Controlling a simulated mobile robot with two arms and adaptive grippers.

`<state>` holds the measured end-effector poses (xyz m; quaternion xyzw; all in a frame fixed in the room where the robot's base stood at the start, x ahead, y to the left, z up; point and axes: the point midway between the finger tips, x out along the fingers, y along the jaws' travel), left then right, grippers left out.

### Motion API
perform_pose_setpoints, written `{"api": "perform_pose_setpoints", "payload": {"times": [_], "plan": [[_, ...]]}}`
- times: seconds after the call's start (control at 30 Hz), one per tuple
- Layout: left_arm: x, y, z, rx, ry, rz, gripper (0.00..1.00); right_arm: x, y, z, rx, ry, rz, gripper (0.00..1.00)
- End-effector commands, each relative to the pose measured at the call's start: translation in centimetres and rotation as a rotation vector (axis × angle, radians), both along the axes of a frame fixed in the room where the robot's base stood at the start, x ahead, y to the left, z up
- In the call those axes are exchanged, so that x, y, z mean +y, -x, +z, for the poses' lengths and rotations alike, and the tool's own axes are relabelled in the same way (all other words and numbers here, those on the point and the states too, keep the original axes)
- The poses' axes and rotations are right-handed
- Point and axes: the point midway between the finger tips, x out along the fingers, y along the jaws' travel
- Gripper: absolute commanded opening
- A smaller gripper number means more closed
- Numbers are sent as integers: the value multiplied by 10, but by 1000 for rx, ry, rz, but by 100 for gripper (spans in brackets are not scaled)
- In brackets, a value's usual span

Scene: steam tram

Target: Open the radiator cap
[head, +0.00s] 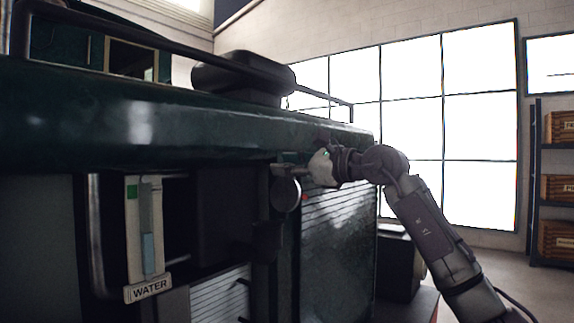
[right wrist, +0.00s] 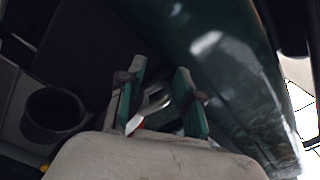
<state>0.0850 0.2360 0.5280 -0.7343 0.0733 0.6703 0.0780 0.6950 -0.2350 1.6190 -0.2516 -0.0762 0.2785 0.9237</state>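My right gripper (head: 296,169) is at the front of the dark green tram body, just under its rounded upper edge. A grey round piece (head: 286,194), perhaps the radiator cap or its neck, hangs just below the fingertips. In the right wrist view the two green-padded fingers (right wrist: 160,100) stand apart. A small silvery part (right wrist: 154,104) with a bit of red shows between them; contact with the pads is not clear. A dark round cup-like opening (right wrist: 55,115) lies left of the fingers; I cannot tell whether it belongs to the cap. My left gripper does not show.
The green tram body (head: 180,120) runs close above the right gripper. A white "WATER" label (head: 147,290) sits below a gauge (head: 145,230) at left. A slatted panel (head: 338,245) stands below the gripper. Shelves with crates (head: 556,185) stand far right.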

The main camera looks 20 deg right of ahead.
Motion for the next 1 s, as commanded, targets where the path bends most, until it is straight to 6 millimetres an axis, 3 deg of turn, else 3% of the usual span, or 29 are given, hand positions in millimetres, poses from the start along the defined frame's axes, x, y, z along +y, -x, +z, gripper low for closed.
{"api": "perform_pose_setpoints", "payload": {"times": [0.5, 0.7, 1.0], "plan": [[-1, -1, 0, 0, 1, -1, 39, -56, 79, -1, 1, 1, -6, 34], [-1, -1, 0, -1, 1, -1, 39, -66, 94, -1, 1, 0, -4, 34], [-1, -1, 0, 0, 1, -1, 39, -67, 96, -1, 1, -2, -4, 34]]}}
